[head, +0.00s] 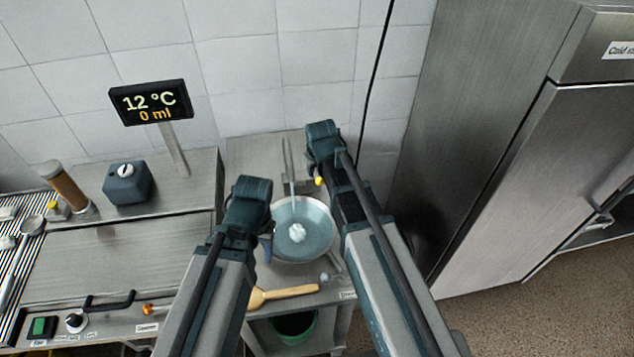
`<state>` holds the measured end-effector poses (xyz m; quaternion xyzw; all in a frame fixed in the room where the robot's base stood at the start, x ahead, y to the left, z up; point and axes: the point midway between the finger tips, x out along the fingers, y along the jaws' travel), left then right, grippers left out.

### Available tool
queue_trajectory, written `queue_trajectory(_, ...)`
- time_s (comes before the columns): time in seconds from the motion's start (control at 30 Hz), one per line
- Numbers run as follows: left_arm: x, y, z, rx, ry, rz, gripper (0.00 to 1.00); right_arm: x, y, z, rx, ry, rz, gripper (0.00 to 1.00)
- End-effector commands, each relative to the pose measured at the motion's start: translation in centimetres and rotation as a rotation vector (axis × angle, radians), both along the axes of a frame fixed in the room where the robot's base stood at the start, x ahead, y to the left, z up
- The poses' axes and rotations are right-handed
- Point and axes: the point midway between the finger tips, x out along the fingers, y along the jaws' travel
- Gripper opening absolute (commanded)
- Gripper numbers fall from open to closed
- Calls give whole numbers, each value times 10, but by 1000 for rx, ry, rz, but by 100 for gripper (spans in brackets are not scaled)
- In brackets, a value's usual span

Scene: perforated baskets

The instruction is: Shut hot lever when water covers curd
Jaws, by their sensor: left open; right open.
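A round metal bowl (318,247) stands on the steel counter between my arms. A white lump of curd (297,232) shows in its bluish-grey interior; I cannot tell whether water is around it. A thin upright spout (290,170) rises behind the bowl. My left gripper (250,200) is open at the bowl's left, near a small blue part (267,248). My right gripper (325,145) is open beyond the bowl's right rim, beside a small yellow knob (320,181). Both sets of fingers are mostly hidden. I cannot identify the hot lever. The display (151,102) reads 12 °C and 0 ml.
A dark blue box (127,184) and a brown cylinder (66,188) stand on the left. A wooden-handled tool (285,293) lies in front of the bowl. A green bin (293,327) is below. A tall steel cabinet (490,130) stands right.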

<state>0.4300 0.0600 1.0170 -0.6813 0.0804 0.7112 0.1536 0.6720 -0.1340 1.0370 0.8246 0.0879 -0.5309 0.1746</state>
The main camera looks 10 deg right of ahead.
Motion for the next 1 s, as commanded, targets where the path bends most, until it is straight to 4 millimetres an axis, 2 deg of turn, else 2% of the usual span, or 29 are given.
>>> queue_trajectory(0.03, 0, 0, -15, 0, 0, 0, 50, 5, 0, -15, 0, 0, 0, 46)
queue_trajectory(0.4, 0, 0, -63, 0, 0, 2, 50, 28, -2, -63, 0, 0, 0, 46)
queue_trajectory(0.57, 0, 0, -70, 0, 0, 2, 50, 32, -3, -70, 0, 0, 1, 46)
queue_trajectory(0.83, 0, 0, -69, 0, 0, 2, 50, 32, -3, -69, 0, 0, 0, 46)
queue_trajectory(0.87, 0, 0, -69, 0, 0, 2, 50, 32, -3, -69, 0, 0, 0, 42)
queue_trajectory(1.0, 0, 0, -69, 0, 0, 2, 50, 32, -3, -69, 0, 0, 0, 17)
